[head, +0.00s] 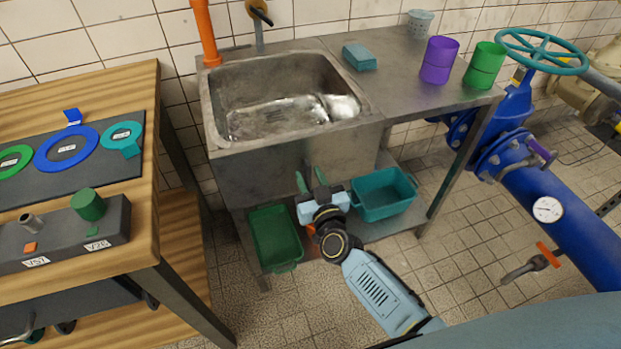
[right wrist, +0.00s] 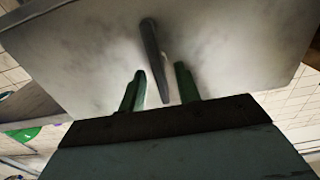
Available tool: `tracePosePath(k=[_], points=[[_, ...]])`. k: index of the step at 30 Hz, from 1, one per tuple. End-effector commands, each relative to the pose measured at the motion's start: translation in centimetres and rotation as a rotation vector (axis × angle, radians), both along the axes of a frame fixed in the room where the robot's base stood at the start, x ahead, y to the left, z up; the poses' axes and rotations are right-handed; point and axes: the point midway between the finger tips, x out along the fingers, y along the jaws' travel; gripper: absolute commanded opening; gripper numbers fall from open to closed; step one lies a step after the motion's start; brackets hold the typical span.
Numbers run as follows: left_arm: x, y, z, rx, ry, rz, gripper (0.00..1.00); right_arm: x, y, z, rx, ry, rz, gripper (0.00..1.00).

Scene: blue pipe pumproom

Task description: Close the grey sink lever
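The sink (head: 290,115) is a grey metal basin set in a steel counter. In the right wrist view, a narrow dark grey lever (right wrist: 152,50) stands out against the sink's pale metal panel (right wrist: 85,60). I cannot make out the lever in the head view. My right gripper (head: 310,178) is in front of the sink's front panel, below the rim. Its two green fingers are open (right wrist: 160,84), one on each side of the lever's near end, with visible gaps to it. Whether the lever end lies fully between the fingers in depth is unclear. My left gripper is not in view.
A green bin (head: 274,236) and a teal bin (head: 385,194) stand on the shelf under the counter, near my right arm. A purple cup (head: 439,60), a green cup (head: 485,65) and a teal sponge (head: 359,57) sit on top. A wooden workbench (head: 135,85) is at left, blue pipes (head: 560,200) at right.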

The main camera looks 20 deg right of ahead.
Motion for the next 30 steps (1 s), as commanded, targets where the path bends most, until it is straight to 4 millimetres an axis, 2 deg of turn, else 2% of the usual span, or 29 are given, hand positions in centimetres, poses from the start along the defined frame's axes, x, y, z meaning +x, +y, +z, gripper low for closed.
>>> tracePosePath(k=[1,8,20,30], points=[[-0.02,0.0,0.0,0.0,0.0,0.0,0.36,-0.02,0.0,-0.01,0.0,0.0,0.0,0.29],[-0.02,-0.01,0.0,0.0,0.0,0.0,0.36,-0.04,0.0,-0.02,0.0,0.0,0.0,0.0],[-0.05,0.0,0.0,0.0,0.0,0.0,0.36,-0.05,-0.05,-0.03,0.043,0.002,0.0,0.0],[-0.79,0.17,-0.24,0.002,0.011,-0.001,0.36,-0.05,-0.28,-0.09,0.272,0.01,0.0,0.0]])
